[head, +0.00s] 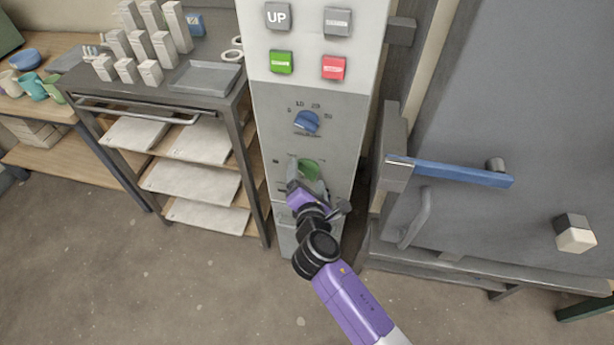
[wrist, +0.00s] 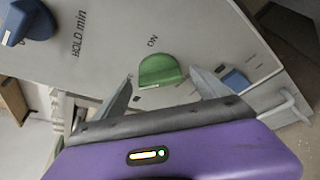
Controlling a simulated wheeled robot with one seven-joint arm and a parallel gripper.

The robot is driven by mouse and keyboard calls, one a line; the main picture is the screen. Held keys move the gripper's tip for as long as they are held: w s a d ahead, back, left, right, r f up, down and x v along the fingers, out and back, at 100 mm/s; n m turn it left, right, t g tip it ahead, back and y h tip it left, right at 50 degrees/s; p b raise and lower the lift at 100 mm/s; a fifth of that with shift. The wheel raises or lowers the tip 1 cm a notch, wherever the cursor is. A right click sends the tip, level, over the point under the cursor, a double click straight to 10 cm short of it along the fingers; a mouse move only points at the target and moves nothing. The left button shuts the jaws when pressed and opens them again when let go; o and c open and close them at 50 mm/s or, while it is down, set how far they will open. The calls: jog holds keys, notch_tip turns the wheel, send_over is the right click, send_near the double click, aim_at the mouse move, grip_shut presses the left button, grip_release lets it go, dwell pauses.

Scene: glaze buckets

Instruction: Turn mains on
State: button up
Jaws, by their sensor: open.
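A green knob (head: 308,168) sits on the lower grey panel (head: 340,110) of the control column. In the wrist view the green knob (wrist: 162,70) lies just beyond and between my fingertips, with the word ON printed beside it. My gripper (head: 306,181) is open in front of the knob; in the wrist view its two fingers (wrist: 162,86) stand apart on either side, with visible room between each finger and the knob. I cannot tell which mark the knob points to. The gripper partly hides the knob and its labels in the head view.
A blue dial (head: 306,122) with numbers sits above the green knob. Another blue knob (wrist: 237,80) is right of my fingers in the wrist view. A door with a blue handle (head: 460,173) stands right; a shelf cart (head: 95,105) stands left.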

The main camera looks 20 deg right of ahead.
jog(key=shift+w+d, duration=0.15)
jog(key=shift+w, duration=0.15)
jog(key=c, duration=1.4)
jog(key=shift+f, duration=0.1)
